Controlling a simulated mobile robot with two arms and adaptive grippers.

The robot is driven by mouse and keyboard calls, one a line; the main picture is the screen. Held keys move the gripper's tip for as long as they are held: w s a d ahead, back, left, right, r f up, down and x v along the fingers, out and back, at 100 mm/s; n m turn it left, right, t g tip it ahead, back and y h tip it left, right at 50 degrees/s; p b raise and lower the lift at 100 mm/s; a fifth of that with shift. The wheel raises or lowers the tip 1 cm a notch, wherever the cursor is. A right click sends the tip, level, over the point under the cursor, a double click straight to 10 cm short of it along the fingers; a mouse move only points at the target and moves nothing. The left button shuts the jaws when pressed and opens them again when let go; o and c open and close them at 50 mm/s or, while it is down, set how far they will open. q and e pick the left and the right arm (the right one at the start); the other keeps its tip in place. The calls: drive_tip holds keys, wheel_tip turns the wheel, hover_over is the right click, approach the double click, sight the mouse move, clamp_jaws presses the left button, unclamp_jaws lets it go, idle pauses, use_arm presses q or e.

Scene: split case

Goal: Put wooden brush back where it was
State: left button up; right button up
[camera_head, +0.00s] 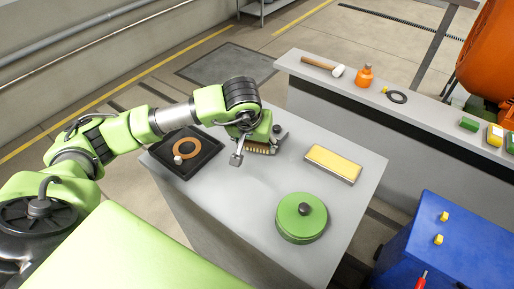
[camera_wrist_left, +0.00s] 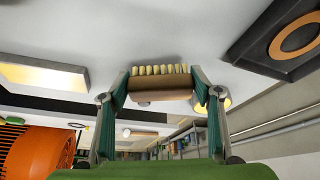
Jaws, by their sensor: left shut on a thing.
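The wooden brush (camera_wrist_left: 160,88) is between the two fingers of my left gripper (camera_wrist_left: 160,97) in the left wrist view, with its pale bristles facing the grey table top. In the head view the brush (camera_head: 258,149) shows partly under my left gripper (camera_head: 247,146), at the back of the grey table (camera_head: 240,200). The gripper is shut on its wooden body. I cannot tell whether the bristles touch the table. My right gripper is not in view.
A black tray (camera_head: 208,165) with a brown ring (camera_head: 187,144) lies left of the brush. A yellow-topped block (camera_head: 334,161) lies to the right, and a round green lid (camera_head: 302,217) nearer. Table is bare between these. A counter (camera_head: 330,85) with a mallet (camera_head: 320,64) stands behind.

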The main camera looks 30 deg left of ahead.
sight(256, 149)
use_arm(q)
drive_tip(key=shift+w+f, duration=0.25)
drive_tip(key=shift+f, duration=0.05)
wheel_tip(256, 149, down, 3)
drive_tip(key=shift+w+f+p, duration=0.1)
drive_tip(key=shift+p, duration=0.75)
drive_tip(key=shift+f, duration=0.1)
drive_tip(key=shift+f+b, duration=0.15)
drive_tip(key=shift+b, duration=0.2)
drive_tip(key=o, duration=1)
